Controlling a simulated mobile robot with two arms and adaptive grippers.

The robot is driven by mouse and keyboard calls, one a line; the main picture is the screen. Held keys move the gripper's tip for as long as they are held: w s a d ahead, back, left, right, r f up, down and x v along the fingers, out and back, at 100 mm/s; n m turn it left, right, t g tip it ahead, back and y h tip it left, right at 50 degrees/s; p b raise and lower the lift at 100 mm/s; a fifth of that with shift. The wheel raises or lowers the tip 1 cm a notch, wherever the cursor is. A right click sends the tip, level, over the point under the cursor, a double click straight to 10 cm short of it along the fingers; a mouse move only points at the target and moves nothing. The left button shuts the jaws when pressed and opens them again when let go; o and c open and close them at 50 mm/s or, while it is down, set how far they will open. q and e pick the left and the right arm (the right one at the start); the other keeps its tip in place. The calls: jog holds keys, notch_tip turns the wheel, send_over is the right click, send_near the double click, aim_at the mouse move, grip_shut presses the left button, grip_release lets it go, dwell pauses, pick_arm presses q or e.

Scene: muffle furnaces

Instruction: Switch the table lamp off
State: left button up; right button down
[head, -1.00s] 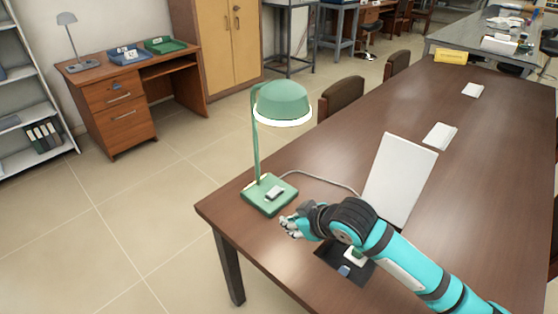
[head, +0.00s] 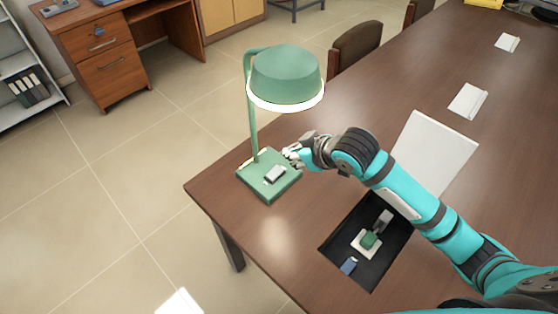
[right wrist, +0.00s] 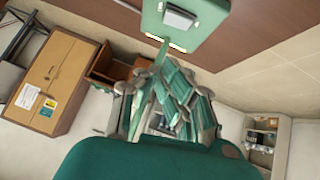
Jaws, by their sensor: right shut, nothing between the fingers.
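The green table lamp (head: 286,78) stands at the near left corner of the long brown table, and the rim under its shade glows white. Its square green base (head: 270,194) carries a pale rocker-like switch (head: 275,174). My right gripper (head: 291,154) is shut and empty at the right edge of the base, close behind the switch; contact cannot be told. In the right wrist view the fingers (right wrist: 168,85) point up towards the lamp base (right wrist: 200,45), with the switch (right wrist: 180,17) at the top. My left gripper is out of view.
A chair (head: 357,50) stands at the table's far side. The table's near left corner is clear.

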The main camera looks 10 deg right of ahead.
send_over(280, 170)
jog(key=s, duration=0.2)
notch_tip(280, 170, down, 4)
jog(key=x, duration=0.3)
jog(key=shift+w+f+p, duration=0.1)
jog(key=shift+f+p, duration=0.2)
jog(key=shift+f, duration=0.1)
jog(key=shift+d+f, duration=0.2)
jog(key=shift+f, duration=1)
jog(key=shift+d+f, duration=0.1)
jog(key=shift+f, duration=0.55)
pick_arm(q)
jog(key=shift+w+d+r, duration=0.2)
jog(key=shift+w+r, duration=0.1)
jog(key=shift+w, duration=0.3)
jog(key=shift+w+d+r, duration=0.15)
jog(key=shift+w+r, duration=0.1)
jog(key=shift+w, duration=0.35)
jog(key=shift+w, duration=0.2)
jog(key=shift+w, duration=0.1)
pick_arm(e)
jog(key=shift+w+d+f, duration=0.1)
jog(key=shift+f, duration=0.25)
pick_arm(q)
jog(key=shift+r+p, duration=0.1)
jog(key=shift+p, duration=0.2)
